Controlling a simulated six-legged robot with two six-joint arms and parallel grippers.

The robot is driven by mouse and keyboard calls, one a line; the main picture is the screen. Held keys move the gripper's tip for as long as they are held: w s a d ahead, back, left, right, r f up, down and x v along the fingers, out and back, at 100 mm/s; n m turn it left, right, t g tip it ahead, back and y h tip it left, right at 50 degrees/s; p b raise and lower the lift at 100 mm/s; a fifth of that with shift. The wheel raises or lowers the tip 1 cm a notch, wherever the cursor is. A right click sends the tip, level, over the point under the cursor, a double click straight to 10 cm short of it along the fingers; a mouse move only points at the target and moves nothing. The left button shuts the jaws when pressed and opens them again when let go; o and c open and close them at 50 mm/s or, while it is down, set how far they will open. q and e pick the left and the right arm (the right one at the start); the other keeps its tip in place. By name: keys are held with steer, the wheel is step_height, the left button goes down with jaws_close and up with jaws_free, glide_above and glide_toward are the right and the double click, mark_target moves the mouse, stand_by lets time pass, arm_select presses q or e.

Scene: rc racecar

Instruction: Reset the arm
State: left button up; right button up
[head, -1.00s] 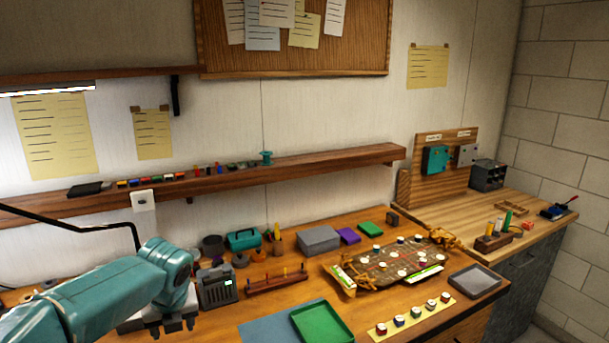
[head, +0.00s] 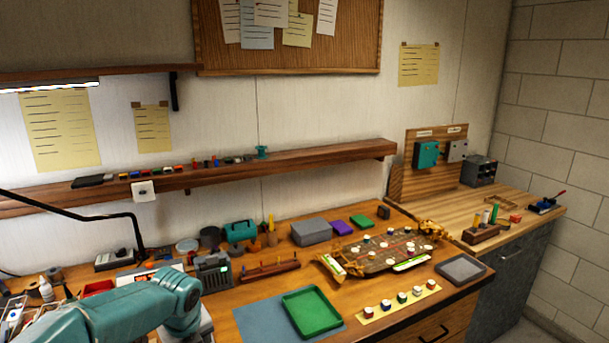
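My teal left arm reaches in from the lower left of the head view, with its rounded wrist end low over the left part of the bench. The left gripper's fingers do not show; they are below the frame or hidden behind the wrist. My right arm and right gripper are not in view. The racecar chassis (head: 380,254) lies on the wooden bench right of centre, with several small round pieces on it. No gripper is near it.
A green tray (head: 312,312) lies on a blue mat (head: 252,318). A yellow strip (head: 402,304) with several round pieces and a grey tray (head: 461,268) lie at the front. A black lamp arm (head: 90,209) rises behind my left arm. A grey box (head: 311,232) stands at the back.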

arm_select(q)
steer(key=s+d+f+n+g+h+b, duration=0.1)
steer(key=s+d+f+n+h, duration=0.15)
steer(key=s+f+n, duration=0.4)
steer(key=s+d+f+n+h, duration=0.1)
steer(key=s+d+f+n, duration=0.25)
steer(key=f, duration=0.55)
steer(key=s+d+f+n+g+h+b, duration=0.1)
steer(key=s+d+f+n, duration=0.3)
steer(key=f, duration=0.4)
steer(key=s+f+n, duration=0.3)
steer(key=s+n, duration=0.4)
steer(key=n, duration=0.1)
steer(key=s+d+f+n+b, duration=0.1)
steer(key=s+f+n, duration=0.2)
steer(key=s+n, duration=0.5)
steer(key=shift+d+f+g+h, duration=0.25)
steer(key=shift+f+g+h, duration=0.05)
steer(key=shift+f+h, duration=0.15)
